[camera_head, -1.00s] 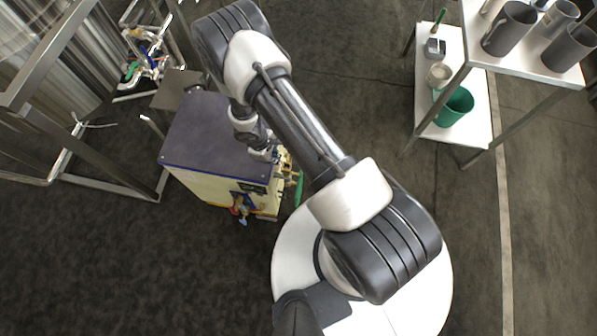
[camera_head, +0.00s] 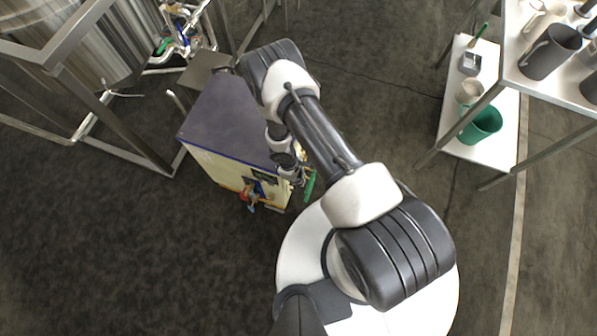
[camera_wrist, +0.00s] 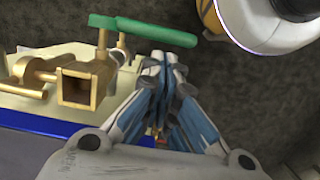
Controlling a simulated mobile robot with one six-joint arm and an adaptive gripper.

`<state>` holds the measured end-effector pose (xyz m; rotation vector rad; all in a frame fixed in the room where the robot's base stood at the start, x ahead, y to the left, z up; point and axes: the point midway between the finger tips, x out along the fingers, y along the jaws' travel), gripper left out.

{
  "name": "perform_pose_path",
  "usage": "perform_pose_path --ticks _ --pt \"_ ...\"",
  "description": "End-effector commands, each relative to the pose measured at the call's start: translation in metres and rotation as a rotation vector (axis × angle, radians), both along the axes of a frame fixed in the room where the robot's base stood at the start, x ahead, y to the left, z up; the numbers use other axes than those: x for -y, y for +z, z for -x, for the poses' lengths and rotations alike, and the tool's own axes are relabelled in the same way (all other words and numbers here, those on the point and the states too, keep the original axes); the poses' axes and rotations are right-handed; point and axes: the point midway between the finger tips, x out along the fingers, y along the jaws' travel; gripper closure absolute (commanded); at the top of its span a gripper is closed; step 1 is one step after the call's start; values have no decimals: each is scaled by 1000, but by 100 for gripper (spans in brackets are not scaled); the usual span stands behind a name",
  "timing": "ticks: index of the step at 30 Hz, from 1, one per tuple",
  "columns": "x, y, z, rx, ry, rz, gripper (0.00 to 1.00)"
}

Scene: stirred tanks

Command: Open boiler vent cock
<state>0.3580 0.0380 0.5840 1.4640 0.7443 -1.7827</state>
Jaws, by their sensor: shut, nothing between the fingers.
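The boiler is a cream cabinet (camera_head: 232,175) with a dark purple top, left of my arm in the head view. A brass cock (camera_wrist: 85,80) with a long green lever (camera_wrist: 150,32) projects from its side in the wrist view; the lever also shows in the head view (camera_head: 309,186). The lever lies nearly crosswise in the wrist picture. My gripper (camera_wrist: 163,60) is shut and empty, its tips just below the lever's right half. I cannot tell whether they touch it. In the head view my gripper (camera_head: 294,174) is beside the boiler's right edge, partly hidden by my wrist.
Red and blue handles (camera_head: 250,194) are on the boiler's front. A metal frame (camera_head: 110,120) and a steel tank (camera_head: 90,40) stand at the left. A white shelf unit (camera_head: 515,85) with mugs and a green bucket (camera_head: 482,124) stands at the right. Floor between is clear.

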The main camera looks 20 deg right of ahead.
Motion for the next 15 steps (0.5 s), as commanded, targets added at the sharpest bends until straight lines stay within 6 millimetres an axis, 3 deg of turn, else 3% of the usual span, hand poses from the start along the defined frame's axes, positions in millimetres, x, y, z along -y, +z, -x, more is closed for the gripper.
perform_pose_path --ticks 9,15 --pt "11 -72 9 -1 -1 0 100" --pt "16 -102 12 -1 1 -1 100"
